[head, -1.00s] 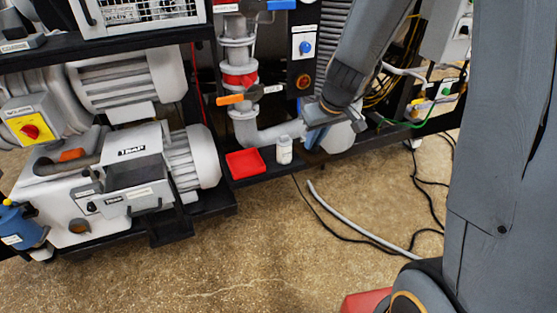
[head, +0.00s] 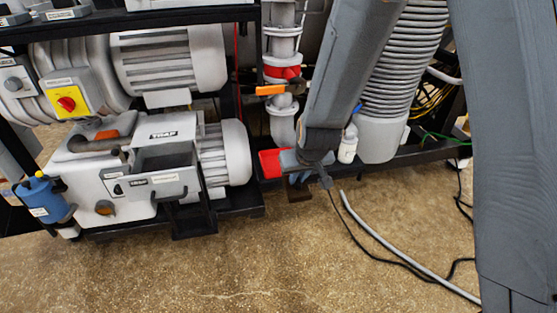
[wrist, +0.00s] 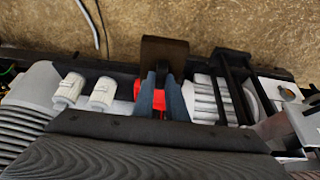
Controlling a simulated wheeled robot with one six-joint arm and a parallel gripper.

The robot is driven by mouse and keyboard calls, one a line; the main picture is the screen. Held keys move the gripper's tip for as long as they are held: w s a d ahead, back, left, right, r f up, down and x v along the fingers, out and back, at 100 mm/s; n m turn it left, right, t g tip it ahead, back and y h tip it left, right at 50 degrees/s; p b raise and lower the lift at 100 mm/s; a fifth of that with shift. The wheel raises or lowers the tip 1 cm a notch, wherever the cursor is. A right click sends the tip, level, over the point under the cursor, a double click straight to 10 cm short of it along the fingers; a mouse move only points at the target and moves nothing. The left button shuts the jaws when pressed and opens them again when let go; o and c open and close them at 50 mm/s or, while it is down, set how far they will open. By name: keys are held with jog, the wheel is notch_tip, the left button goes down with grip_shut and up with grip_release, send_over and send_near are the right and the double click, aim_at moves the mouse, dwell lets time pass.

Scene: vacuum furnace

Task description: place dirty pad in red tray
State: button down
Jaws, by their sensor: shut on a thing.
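My gripper (head: 302,177) is shut on a dark brown pad (wrist: 163,52). In the wrist view the pad sticks out beyond the two blue fingers (wrist: 160,82). In the head view the pad (head: 299,193) shows just below the fingers, near the front edge of the black frame. The red tray (head: 269,163) is partly hidden behind my gripper in the head view. In the wrist view red parts of the tray (wrist: 158,97) show between and beside the fingers. My gripper is over or in front of the tray; the exact height is hard to tell.
A white bottle (head: 348,146) stands right of my gripper; the wrist view shows two white bottles (wrist: 102,94). The pump (head: 225,150) stands left of the tray. A grey hose (head: 400,250) and black cable lie on the floor. Pipework (head: 283,70) rises behind the tray.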

jog(key=shift+w+a+f+b, duration=0.1)
jog(key=shift+w+f+b, duration=0.2)
jog(key=shift+b, duration=0.15)
jog(key=shift+w+a+f+t+y+b, duration=0.15)
jog(key=shift+w+a+f+t+b, duration=0.1)
jog(key=shift+w+t, duration=0.35)
jog(key=shift+w+a+f+t+y+b, duration=0.1)
jog(key=shift+w+f+t+y, duration=0.1)
jog(key=shift+w+t, duration=0.35)
jog(key=w+a+f, duration=0.1)
jog(key=w, duration=0.4)
jog(key=w+a+f, duration=0.1)
jog(key=w+a, duration=0.1)
jog(key=w, duration=0.4)
jog(key=w+a+f, duration=0.1)
jog(key=w, duration=0.5)
jog(key=shift+a+f, duration=0.15)
jog(key=shift+a, duration=0.25)
jog(key=shift+w+a+f, duration=0.1)
jog(key=shift+w+f, duration=0.15)
jog(key=shift+f, duration=0.7)
jog(key=shift+w+f+p, duration=0.15)
jog(key=shift+f+p, duration=0.05)
jog(key=shift+p, duration=0.2)
jog(key=shift+w+r+p, duration=0.1)
jog(key=shift+r+p, duration=0.15)
jog(key=shift+p, duration=0.95)
jog(key=shift+g+p, duration=0.25)
jog(key=shift+p, duration=0.2)
